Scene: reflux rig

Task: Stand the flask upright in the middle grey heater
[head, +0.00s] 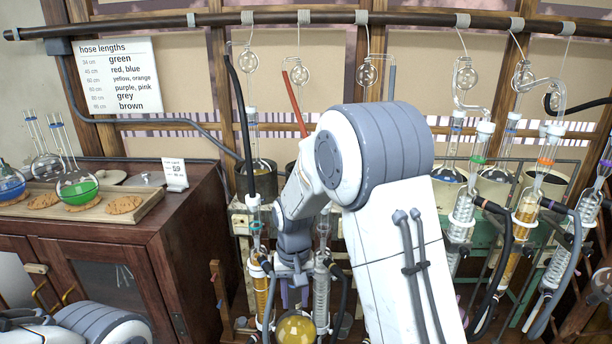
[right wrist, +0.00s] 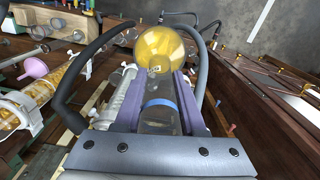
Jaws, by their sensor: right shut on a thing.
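The flask (head: 296,328) has a round bulb of yellow liquid and shows at the bottom of the head view. In the right wrist view the flask (right wrist: 160,45) has its bulb beyond the fingertips, and its clear neck with a blue ring lies between the purple fingers. My right gripper (right wrist: 158,78) is shut on that neck. In the head view it points down, with the bulb below it, in front of the rack. Dark grey heater pots stand along the rack, one at the left (head: 242,182). My right arm hides the rack's centre, so I cannot tell the middle heater. My left gripper is out of view.
Condensers with hoses hang in front of the green rack (head: 525,268), close on both sides of my right gripper. A dark hose (right wrist: 90,55) curves beside the flask. A wooden cabinet (head: 130,222) at left carries a tray with flasks and cookies.

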